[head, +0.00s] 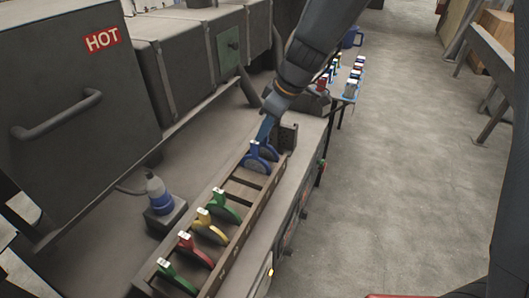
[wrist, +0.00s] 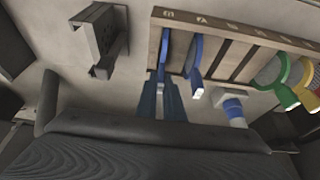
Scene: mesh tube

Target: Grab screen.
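My gripper (head: 265,134) reaches down to the far end of a long wooden rack (head: 231,262). In the wrist view its two fingers (wrist: 161,86) are close together on the handle of the end blue screen (wrist: 164,48), one on each side. The handle's top is hidden by the fingers. That screen sits in or just at its slot; how deep I cannot tell. A second blue screen (wrist: 194,62) stands right beside it, with a white tag on its handle. Green, yellow and red screens (head: 190,247) stand nearer in the rack.
A dark bracket (head: 288,137) stands beyond the rack's far end and shows in the wrist view (wrist: 103,40). A dark box marked HOT (head: 75,95) rises at left.

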